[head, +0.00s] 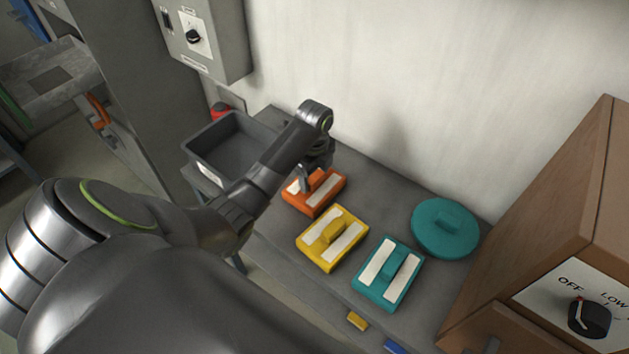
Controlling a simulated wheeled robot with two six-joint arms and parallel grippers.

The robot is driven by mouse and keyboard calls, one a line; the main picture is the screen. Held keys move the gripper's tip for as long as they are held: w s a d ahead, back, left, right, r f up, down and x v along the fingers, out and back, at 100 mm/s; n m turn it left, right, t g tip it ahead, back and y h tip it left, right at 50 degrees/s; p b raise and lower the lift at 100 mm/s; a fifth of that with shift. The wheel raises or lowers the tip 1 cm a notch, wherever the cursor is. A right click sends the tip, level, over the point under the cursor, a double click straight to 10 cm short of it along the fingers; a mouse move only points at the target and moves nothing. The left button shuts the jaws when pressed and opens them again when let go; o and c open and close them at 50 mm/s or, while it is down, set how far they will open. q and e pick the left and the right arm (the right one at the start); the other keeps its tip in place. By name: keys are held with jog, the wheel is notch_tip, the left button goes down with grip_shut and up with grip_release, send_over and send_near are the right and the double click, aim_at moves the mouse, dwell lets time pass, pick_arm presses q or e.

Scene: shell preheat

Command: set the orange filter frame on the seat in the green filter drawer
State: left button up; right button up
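The orange filter frame (322,203) lies on the grey bench, at the left of a row of similar frames. It has pale strips and a raised handle. My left gripper (307,181) points down at its handle; the fingers are small and partly hidden by the wrist, so I cannot tell whether they are open or shut on it. A pulled-out grey drawer (75,62) with a green edge at its front shows at the far left, with a dark rectangular patch (48,81) on its floor. My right gripper is out of view.
A yellow frame (348,252) and a teal frame (406,283) lie beside the orange one, with a round teal lid (445,229) behind. A grey bin (188,150) stands left. A wooden cabinet (545,215) closes the right; a grey switch box (213,60) hangs above.

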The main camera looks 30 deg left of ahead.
pick_arm(q)
grip_shut()
